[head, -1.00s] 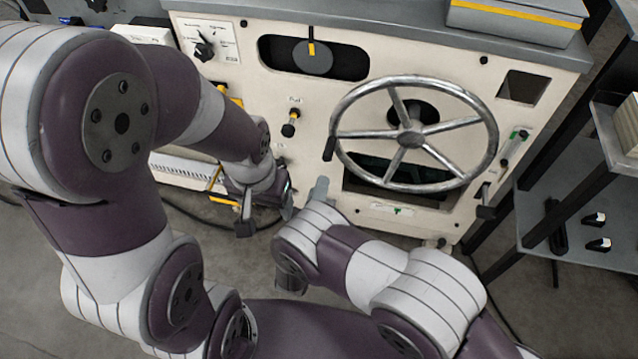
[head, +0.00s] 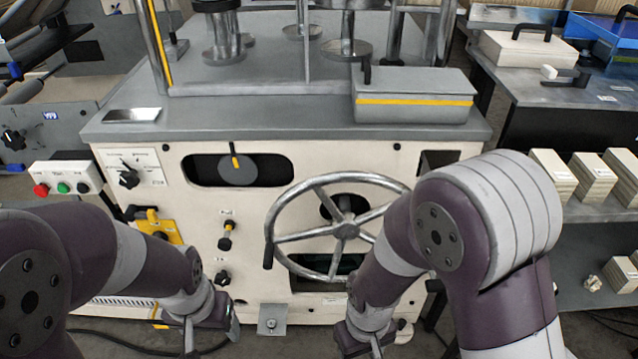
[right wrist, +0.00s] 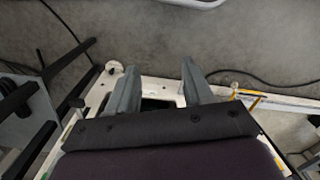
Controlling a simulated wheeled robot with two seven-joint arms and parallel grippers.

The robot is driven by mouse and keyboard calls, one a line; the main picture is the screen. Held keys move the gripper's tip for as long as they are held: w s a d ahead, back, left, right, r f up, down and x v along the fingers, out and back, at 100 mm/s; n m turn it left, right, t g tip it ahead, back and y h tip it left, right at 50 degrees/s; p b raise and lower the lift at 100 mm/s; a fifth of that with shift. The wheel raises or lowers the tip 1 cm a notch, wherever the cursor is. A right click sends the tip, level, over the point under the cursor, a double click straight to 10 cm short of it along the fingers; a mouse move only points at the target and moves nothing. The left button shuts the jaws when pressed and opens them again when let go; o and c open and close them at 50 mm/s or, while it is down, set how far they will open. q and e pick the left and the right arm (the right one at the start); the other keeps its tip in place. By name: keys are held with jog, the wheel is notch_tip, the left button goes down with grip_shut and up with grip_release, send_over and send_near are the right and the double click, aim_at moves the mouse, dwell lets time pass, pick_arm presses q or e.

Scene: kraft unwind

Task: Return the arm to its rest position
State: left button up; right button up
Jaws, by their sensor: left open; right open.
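My left gripper (head: 212,338) is low at the left in the head view, in front of the lower part of the cream machine (head: 180,200). It is open, with nothing seen in it. My right arm comes in from the right and covers part of the spoked handwheel (head: 345,232). The right gripper is at the bottom edge of the head view, its fingertips hidden. In the right wrist view the right gripper (right wrist: 156,88) shows two grey fingers spread apart with nothing between them.
A grey box with a yellow stripe (head: 414,95) lies on the machine's top. A button box (head: 65,181) stands at the left. A shelf (head: 590,292) with stacked blocks is at the right. A cable (head: 120,345) runs along the floor at the left.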

jog(key=d+r+m+t, duration=0.2)
jog(key=d+r+m, duration=0.2)
jog(key=d+r, duration=0.6)
notch_tip(320, 180, up, 17)
jog(key=p, duration=1.9)
jog(key=shift+w+d, duration=0.3)
jog(key=shift+w, duration=0.15)
